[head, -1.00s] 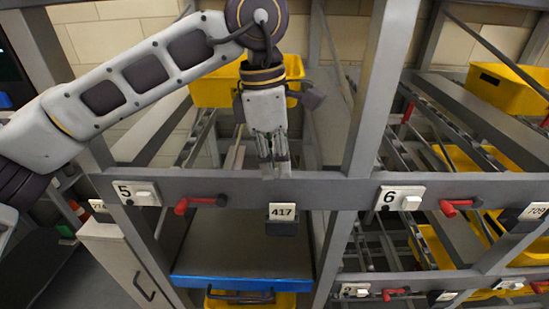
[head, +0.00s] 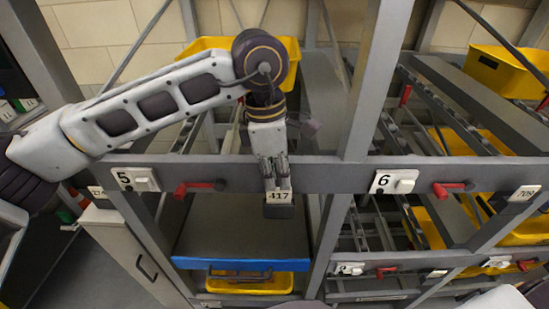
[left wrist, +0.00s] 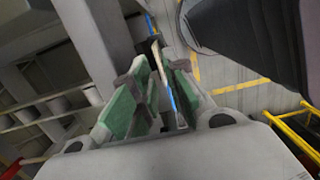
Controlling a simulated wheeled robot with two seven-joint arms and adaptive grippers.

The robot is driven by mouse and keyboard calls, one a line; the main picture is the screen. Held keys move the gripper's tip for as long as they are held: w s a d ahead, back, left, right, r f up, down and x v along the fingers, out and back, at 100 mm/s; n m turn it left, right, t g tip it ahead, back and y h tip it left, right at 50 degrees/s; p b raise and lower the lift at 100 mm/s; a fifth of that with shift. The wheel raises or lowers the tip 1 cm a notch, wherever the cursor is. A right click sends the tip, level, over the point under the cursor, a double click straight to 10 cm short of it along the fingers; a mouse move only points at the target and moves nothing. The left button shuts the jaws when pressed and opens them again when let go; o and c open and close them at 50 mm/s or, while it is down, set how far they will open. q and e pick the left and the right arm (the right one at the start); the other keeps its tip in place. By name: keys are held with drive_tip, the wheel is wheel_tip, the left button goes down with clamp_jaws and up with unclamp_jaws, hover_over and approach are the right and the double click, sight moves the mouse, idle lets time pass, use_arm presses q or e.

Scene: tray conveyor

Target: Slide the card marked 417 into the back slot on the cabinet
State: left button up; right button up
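The white card marked 417 (head: 279,196) stands upright in a dark holder (head: 279,211) on the front beam of the rack. My left gripper (head: 273,181) points down at the card's top edge, its fingertips partly in front of the beam. In the left wrist view, the gripper (left wrist: 163,72) has a narrow gap between its green-padded fingers. A thin pale edge, possibly the card, shows near the fingertips; contact is unclear. A pale grey cabinet (head: 117,246) with a dark handle stands at lower left; I cannot make out its slots. My right gripper is out of view.
The grey beam (head: 330,176) carries plates 5 (head: 135,179) and 6 (head: 393,181) and red levers (head: 199,188). A blue-edged shelf (head: 240,264) sits below the card. Yellow bins (head: 505,70) stand on the rack. An upright post (head: 362,110) stands to the right of my left gripper.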

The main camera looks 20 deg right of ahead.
sight(279, 188)
use_arm(q)
drive_tip(key=shift+s+d+f+p, duration=0.1)
drive_tip(key=shift+d+f+p, duration=0.1)
drive_tip(key=shift+f, duration=1.05)
drive_tip(key=shift+d+f+p, duration=0.1)
drive_tip(key=shift+f+p, duration=0.1)
drive_tip(key=shift+f, duration=1)
clamp_jaws()
drive_tip(key=shift+r+p, duration=0.8)
drive_tip(key=shift+r, duration=1.9)
drive_tip(key=shift+r+p, duration=0.55)
drive_tip(key=shift+r, duration=1.4)
